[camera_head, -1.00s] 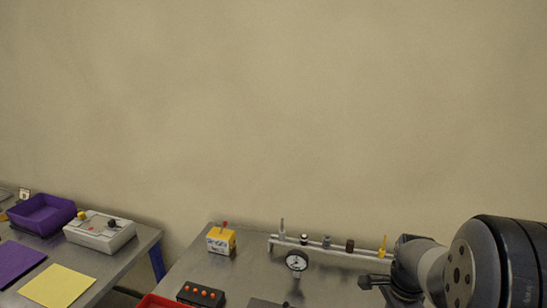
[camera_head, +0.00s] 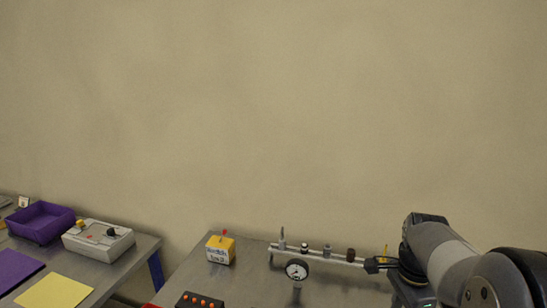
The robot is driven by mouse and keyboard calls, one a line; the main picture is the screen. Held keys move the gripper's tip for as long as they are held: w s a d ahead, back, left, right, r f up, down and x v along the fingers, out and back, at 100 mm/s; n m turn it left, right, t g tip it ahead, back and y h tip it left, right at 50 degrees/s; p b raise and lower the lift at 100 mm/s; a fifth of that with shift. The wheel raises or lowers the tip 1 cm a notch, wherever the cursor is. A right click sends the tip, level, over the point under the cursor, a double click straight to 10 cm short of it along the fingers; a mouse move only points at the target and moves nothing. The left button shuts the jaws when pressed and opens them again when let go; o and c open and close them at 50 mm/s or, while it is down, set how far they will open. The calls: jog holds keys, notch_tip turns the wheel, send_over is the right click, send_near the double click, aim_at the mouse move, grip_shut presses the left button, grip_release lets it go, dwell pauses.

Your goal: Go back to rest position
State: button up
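My arm reaches in from the right edge of the head view, above the right-hand metal table. My gripper (camera_head: 376,265) is a small dark shape at the arm's left end, in front of the right part of the pneumatic rail (camera_head: 340,260). The fingers are too small and dark to tell whether they are open or shut. No held object can be made out. The arm partly hides the yellow fitting (camera_head: 386,252) at the rail's right end.
A gauge (camera_head: 297,270) stands before the rail. A yellow box with a red lever (camera_head: 221,250) and a black button box (camera_head: 200,301) are to its left. The left table holds a purple bin (camera_head: 42,224), a grey control box (camera_head: 98,240) and a yellow sheet (camera_head: 55,291). A gap separates the tables.

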notch_tip(320, 180, down, 7)
jog(key=shift+s+f, duration=0.1)
jog(key=shift+r+n, duration=0.2)
jog(key=shift+n, duration=0.2)
jog(key=n, duration=1.4)
jog(key=shift+n+p, duration=0.35)
jog(key=shift+n, duration=2.25)
